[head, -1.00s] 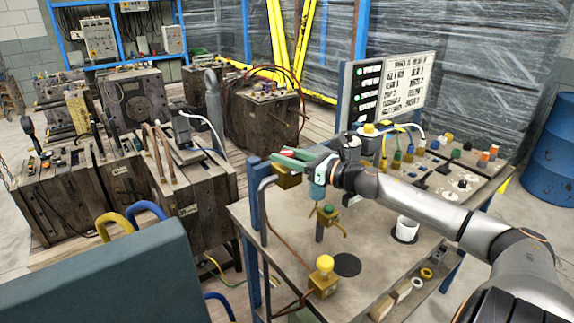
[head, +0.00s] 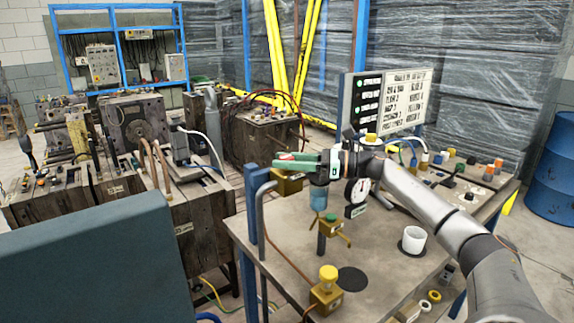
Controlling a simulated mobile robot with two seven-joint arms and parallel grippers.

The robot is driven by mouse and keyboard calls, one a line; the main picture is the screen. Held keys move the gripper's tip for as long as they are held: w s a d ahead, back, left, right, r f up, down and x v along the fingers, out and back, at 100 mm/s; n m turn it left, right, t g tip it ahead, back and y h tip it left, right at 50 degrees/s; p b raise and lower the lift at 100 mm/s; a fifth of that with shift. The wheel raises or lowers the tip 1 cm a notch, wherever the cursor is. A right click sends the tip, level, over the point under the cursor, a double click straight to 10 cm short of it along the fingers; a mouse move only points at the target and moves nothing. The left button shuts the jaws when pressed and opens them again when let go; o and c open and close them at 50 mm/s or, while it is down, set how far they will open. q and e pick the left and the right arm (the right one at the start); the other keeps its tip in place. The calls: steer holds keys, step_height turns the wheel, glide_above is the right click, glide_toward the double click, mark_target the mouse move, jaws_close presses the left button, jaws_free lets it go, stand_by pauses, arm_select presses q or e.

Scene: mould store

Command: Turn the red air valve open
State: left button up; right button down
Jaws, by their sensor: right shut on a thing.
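The red air valve shows as a small bit of red handle (head: 287,157) between the green fingers of my right gripper (head: 284,162). Its brass body (head: 287,184) sits just below the fingers, by the blue post at the bench's left edge. My right gripper is shut on the red handle, and its fingers hide most of it. The handle's exact angle cannot be told. My right arm reaches in from the lower right across the bench (head: 385,265). My left gripper is not in view.
A blue-bowled filter (head: 318,198) and a round gauge (head: 357,190) stand close beside the gripper. A brass valve with a yellow knob (head: 327,285) is at the front. A white cup (head: 413,239) stands to the right. A sign board (head: 390,102) rises behind.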

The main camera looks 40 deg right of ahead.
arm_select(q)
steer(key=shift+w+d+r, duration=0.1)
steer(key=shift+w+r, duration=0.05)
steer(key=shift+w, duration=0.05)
arm_select(e)
steer(key=shift+r, duration=0.15)
steer(key=shift+c, duration=2.2)
jaws_free()
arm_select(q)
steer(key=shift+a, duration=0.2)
arm_select(e)
steer(key=shift+s+d+f, duration=0.15)
steer(key=shift+f, duration=0.05)
arm_select(q)
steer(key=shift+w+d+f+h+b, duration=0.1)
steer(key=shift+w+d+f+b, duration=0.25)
steer(key=shift+b, duration=0.5)
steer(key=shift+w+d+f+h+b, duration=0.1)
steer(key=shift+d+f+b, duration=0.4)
steer(key=shift+b, duration=0.3)
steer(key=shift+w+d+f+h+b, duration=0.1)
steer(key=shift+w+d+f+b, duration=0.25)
steer(key=shift+b, duration=0.5)
arm_select(e)
steer(key=v, duration=1.2)
